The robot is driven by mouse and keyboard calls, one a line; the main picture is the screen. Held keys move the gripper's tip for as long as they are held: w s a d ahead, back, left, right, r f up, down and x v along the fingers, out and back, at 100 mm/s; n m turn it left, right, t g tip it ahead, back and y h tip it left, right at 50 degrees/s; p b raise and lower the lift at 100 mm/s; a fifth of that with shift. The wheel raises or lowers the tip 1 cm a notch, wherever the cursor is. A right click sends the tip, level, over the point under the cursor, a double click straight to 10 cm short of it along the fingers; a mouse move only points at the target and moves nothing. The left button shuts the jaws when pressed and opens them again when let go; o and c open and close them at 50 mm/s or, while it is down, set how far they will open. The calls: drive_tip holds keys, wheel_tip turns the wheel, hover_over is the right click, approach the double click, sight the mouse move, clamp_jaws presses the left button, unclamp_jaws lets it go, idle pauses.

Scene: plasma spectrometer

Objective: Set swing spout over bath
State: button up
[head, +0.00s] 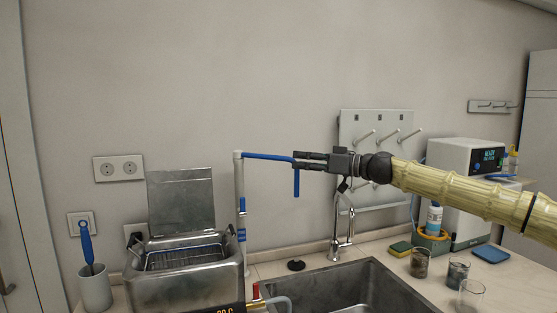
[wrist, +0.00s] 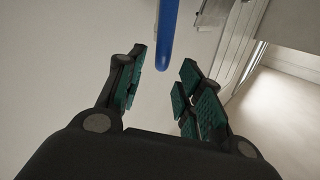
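The swing spout is a blue arm (head: 268,156) on top of a pale upright pipe (head: 239,200). It points right, away from the bath, and its blue tip (head: 296,184) hangs down in front of the wall. The bath (head: 180,285) is a metal tank at lower left with its lid (head: 181,201) up and a wire basket inside. My gripper (head: 302,160) is at the spout's outer end. In the wrist view its two fingers (wrist: 160,85) are spread, with the blue spout (wrist: 168,35) ahead in the gap. I see no finger closed on it; contact is unclear.
A sink (head: 350,290) with a chrome faucet (head: 342,225) lies below my gripper. A peg board (head: 375,135) hangs on the wall behind my wrist. Glass beakers (head: 419,263) and a white instrument (head: 465,165) stand at right. A brush in a cup (head: 94,287) stands left of the bath.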

sight(279, 158)
drive_tip(key=p+x, duration=0.2)
drive_tip(key=x, duration=0.6)
drive_tip(key=shift+a, duration=0.2)
clamp_jaws()
